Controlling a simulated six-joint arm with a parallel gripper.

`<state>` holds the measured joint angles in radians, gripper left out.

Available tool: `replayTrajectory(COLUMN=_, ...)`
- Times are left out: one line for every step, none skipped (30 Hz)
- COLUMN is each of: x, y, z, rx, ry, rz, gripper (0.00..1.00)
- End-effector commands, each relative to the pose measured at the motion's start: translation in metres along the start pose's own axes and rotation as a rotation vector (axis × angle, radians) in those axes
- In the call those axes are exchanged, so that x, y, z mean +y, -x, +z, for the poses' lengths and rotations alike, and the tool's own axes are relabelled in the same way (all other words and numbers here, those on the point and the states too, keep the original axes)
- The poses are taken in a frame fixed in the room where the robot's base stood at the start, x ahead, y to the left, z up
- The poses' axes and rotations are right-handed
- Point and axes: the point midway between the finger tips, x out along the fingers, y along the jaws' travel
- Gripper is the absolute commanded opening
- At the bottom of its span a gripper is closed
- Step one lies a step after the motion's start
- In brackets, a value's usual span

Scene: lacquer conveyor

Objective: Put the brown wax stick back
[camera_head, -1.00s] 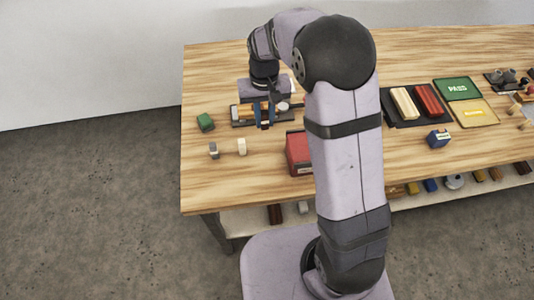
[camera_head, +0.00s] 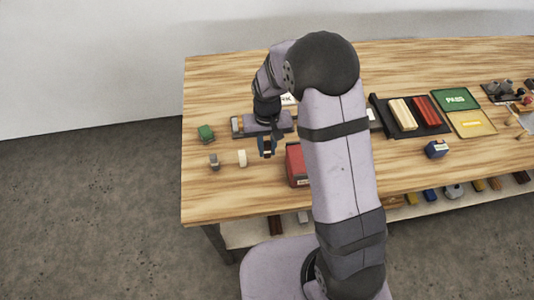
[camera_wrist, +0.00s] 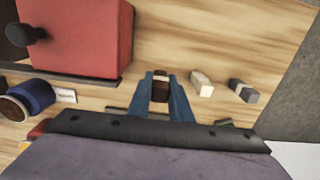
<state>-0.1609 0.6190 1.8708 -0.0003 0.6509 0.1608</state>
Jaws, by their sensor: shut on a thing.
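My gripper (camera_head: 267,151) is shut on the brown wax stick (camera_wrist: 160,88), which has a pale band and shows between the blue fingers in the wrist view. In the head view the gripper hangs over the wooden table, in front of the dark rack (camera_head: 237,126) and left of the red box (camera_head: 297,165). The stick is hardly visible there. Whether its lower end touches the table cannot be told. A cream stick (camera_head: 242,157) and a grey stick (camera_head: 214,161) stand to the left, apart from my gripper; my arm hides part of the rack.
A green block (camera_head: 206,132) lies near the left table edge. A dark tray (camera_head: 385,110) with cream and red bars is at right. The front left table is clear.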

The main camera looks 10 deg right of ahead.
Motion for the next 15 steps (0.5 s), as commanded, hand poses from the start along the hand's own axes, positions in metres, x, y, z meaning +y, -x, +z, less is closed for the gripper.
replayTrajectory(x=0.0, y=0.0, z=0.0, rx=0.0, ry=0.0, rz=0.0, gripper=0.0)
replayTrajectory(x=0.0, y=-0.001, z=0.0, rx=0.0, ry=0.0, rz=0.0, gripper=0.0)
replayTrajectory(x=0.0, y=-0.003, z=0.0, rx=-0.002, ry=0.0, rz=0.0, gripper=0.0)
replayTrajectory(x=0.0, y=-0.005, z=0.001, rx=-0.003, ry=0.0, rz=0.0, gripper=0.0)
replayTrajectory(x=0.0, y=-0.008, z=0.001, rx=-0.003, ry=0.0, rz=0.0, gripper=0.0)
replayTrajectory(x=0.0, y=-0.012, z=0.001, rx=-0.004, ry=0.0, rz=0.001, gripper=0.0)
replayTrajectory(x=0.0, y=-0.016, z=0.002, rx=-0.005, ry=0.0, rz=0.001, gripper=0.0)
replayTrajectory(x=0.0, y=-0.019, z=0.001, rx=-0.004, ry=0.0, rz=0.001, gripper=0.0)
replayTrajectory(x=0.0, y=-0.024, z=0.001, rx=-0.004, ry=0.0, rz=0.001, gripper=0.0)
replayTrajectory(x=0.0, y=-0.028, z=0.001, rx=-0.004, ry=0.0, rz=0.001, gripper=0.0)
replayTrajectory(x=0.0, y=-0.031, z=0.001, rx=-0.003, ry=0.0, rz=0.0, gripper=0.0)
replayTrajectory(x=0.0, y=-0.034, z=0.001, rx=-0.003, ry=0.0, rz=0.0, gripper=0.0)
replayTrajectory(x=0.0, y=-0.036, z=0.0, rx=-0.002, ry=0.0, rz=0.0, gripper=0.0)
replayTrajectory(x=0.0, y=-0.038, z=0.0, rx=-0.001, ry=0.0, rz=0.0, gripper=0.0)
replayTrajectory(x=0.0, y=-0.04, z=0.0, rx=0.0, ry=0.0, rz=0.0, gripper=0.0)
